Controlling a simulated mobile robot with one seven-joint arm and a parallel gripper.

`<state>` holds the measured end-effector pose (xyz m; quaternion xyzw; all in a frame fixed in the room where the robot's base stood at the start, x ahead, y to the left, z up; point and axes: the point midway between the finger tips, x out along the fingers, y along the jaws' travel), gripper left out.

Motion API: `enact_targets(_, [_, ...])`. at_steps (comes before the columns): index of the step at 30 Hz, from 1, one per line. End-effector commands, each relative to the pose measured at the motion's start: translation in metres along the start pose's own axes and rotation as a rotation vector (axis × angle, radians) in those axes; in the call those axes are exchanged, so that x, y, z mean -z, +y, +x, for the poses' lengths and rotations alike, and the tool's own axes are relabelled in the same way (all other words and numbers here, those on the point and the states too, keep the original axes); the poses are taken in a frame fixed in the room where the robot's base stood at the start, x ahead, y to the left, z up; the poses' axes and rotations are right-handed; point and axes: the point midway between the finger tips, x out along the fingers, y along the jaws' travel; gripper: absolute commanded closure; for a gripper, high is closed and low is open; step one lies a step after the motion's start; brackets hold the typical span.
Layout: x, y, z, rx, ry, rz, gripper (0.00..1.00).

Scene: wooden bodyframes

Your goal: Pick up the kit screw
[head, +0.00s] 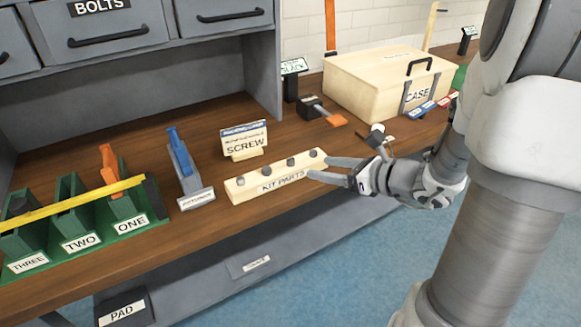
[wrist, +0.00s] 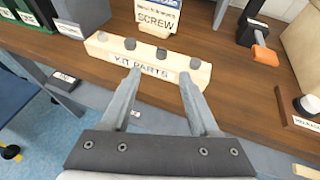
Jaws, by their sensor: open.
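The kit parts block (head: 243,191), pale wood with a "KIT PARTS" label, lies on the workbench. Several small grey round heads (head: 290,161) stand in a row along its top; they also show in the wrist view (wrist: 130,43). I cannot tell which one is the kit screw. A "SCREW" sign (head: 245,144) stands just behind the block. My gripper (head: 318,167) is open and empty at the block's right end. In the wrist view its fingertips (wrist: 160,73) are spread before the block's labelled face, with nothing between them.
Left of the block are a blue-handled tool on a grey stand (head: 182,165) and green bins (head: 125,200). An orange-tipped tool (head: 325,112) and a wooden case (head: 375,85) stand behind on the right.

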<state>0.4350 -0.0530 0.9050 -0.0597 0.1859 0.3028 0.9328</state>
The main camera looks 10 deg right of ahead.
Motion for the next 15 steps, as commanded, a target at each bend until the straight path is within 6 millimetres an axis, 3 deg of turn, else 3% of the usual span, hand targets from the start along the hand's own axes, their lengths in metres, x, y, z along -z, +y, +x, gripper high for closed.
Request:
enact_targets(1, [0.002, 0.001, 0.013, -0.004, -0.001, -0.002, 0.39])
enact_targets(6, [0.001, 0.0, 0.037, -0.002, 0.0, -0.002, 0.39])
enact_targets(15, [-0.002, 0.0, 0.055, -0.002, 0.0, -0.003, 0.39])
